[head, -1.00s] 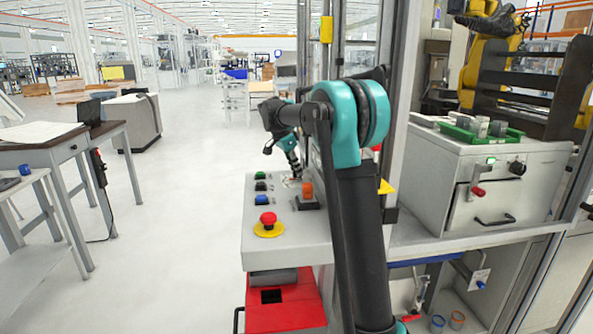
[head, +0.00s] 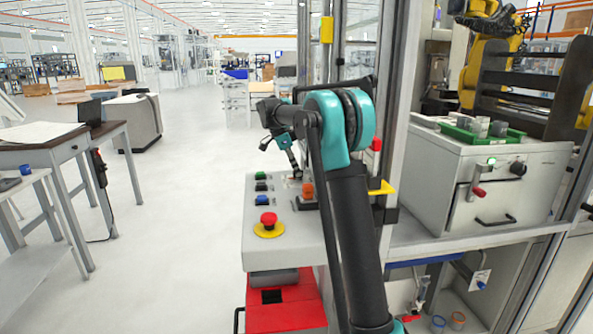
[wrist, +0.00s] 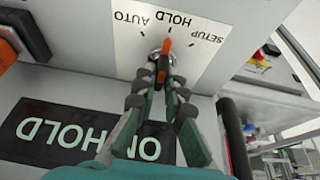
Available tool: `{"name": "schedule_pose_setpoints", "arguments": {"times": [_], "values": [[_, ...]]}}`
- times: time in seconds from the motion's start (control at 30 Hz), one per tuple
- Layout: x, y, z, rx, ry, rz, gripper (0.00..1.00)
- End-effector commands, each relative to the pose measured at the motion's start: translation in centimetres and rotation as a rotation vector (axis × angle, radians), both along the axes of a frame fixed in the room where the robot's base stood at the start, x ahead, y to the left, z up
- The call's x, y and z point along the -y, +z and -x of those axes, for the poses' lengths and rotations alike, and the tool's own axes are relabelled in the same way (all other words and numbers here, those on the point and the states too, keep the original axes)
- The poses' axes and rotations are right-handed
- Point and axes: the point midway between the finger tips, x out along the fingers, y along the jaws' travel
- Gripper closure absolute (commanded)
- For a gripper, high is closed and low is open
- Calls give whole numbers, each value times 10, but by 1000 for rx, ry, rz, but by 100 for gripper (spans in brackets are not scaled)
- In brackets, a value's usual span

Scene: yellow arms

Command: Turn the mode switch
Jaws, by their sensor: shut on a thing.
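The orange handle points close to the HOLD mark. My gripper (wrist: 159,76) is shut on the switch, with its fingers at either side of the handle. In the head view my gripper (head: 297,172) reaches down to the far part of the control panel (head: 290,243). There the switch is too small and covered to make out.
An ON HOLD sign (wrist: 60,133) lies under the fingers in the wrist view.

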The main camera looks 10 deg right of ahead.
Motion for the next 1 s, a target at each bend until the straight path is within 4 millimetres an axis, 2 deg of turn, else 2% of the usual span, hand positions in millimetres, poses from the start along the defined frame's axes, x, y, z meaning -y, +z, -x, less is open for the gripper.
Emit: {"name": "schedule_pose_setpoints", "arguments": {"times": [0.17, 0.2, 0.33, 0.73, 0.87, 1.0], "values": [[0, 0, 0, 1, 2, 0, 100], [0, 0, 0, 1, 2, 0, 85], [0, 0, 0, 1, 1, 0, 69], [-3, 6, 0, 0, 2, 0, 69], [-10, 24, 0, 1, 3, 0, 69], [-21, 51, 0, 1, 3, 0, 69]]}}
